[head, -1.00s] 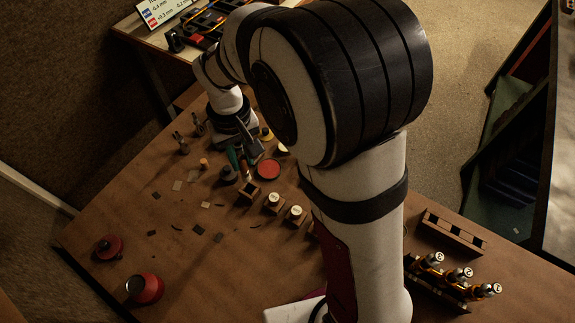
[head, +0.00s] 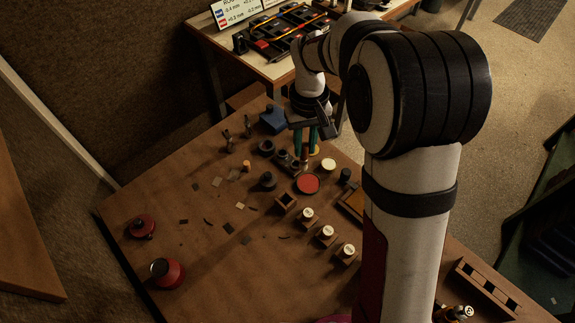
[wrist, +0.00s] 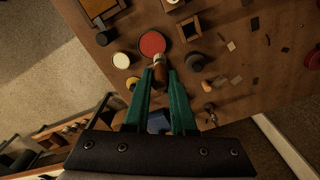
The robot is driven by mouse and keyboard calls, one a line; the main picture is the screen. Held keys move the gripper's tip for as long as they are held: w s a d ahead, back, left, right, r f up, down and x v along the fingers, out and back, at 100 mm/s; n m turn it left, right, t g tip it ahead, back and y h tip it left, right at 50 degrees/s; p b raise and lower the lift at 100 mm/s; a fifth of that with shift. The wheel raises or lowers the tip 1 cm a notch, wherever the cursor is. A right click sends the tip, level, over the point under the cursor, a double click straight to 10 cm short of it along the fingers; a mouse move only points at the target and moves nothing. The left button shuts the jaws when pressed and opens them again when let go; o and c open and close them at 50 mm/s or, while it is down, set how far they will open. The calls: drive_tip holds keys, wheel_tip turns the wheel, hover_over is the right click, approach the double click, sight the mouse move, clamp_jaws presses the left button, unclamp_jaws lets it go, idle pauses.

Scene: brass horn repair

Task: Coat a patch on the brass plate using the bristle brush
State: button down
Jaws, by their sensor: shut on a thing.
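My gripper (head: 306,152), with green fingers, is shut on the bristle brush in the head view. In the wrist view, the brush's brown handle (wrist: 160,76) is between the fingertips (wrist: 160,84). Its far end points towards a round red-topped dish (wrist: 152,43); I cannot tell whether they touch. The bristles are not clear. The dish (head: 307,183) lies just below the gripper in the head view. Small thin plates and scraps lie to the left, including a pale plate (head: 240,206); I cannot tell which is the brass plate.
White-capped bottles in wooden holders (head: 327,233) stand in a row at right. A dark round pot (head: 267,182) and a blue block (head: 273,119) are near the gripper. Red pots (head: 168,273) stand at front left.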

drive_tip(key=w+d, duration=0.6)
drive_tip(key=d, duration=0.2)
drive_tip(key=shift+a+f, duration=0.15)
drive_tip(key=shift+f, duration=1.35)
drive_tip(key=shift+a+f, duration=0.1)
drive_tip(key=shift+f, duration=1.4)
drive_tip(key=shift+f, duration=0.6)
drive_tip(key=shift+r, duration=0.1)
wheel_tip(320, 180, up, 7)
